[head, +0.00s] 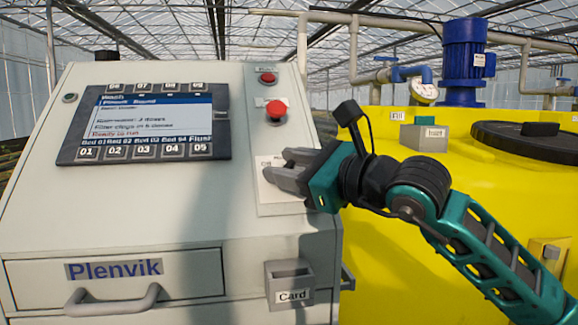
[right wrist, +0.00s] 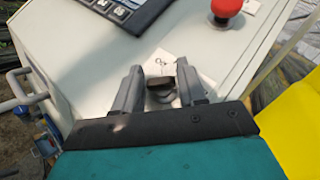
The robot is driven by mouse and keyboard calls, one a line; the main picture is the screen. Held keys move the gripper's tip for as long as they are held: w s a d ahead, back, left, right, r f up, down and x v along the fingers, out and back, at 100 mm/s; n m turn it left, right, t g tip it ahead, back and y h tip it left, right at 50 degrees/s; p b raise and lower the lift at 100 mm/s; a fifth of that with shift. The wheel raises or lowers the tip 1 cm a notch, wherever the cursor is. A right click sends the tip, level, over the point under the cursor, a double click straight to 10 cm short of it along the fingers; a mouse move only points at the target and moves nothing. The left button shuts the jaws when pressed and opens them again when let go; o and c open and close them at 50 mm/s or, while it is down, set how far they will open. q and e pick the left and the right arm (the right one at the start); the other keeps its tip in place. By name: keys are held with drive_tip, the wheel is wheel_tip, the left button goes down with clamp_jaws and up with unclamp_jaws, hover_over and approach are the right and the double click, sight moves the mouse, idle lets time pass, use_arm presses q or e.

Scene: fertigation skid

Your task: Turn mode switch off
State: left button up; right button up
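The mode switch is a dark knob (right wrist: 161,84) on a pale plate (head: 283,200) at the right side of the cabinet front. In the right wrist view it sits between the two grey fingers of my right gripper (right wrist: 159,72). The fingers are apart, one on each side of the knob; I cannot tell whether either touches it. Small lettering, partly covered, shows on the plate above the knob. In the head view my right gripper (head: 282,172) reaches the plate from the right and hides the knob. My left gripper is not in view.
Above the switch are a red mushroom button (head: 276,109) and a smaller red button (head: 267,78). A display panel (head: 148,121) is to the left. Below are a grey card holder (head: 289,272) and a drawer with a handle (head: 112,302). A yellow tank (head: 400,270) stands at right.

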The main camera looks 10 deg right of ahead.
drive_tip(key=c, duration=0.7)
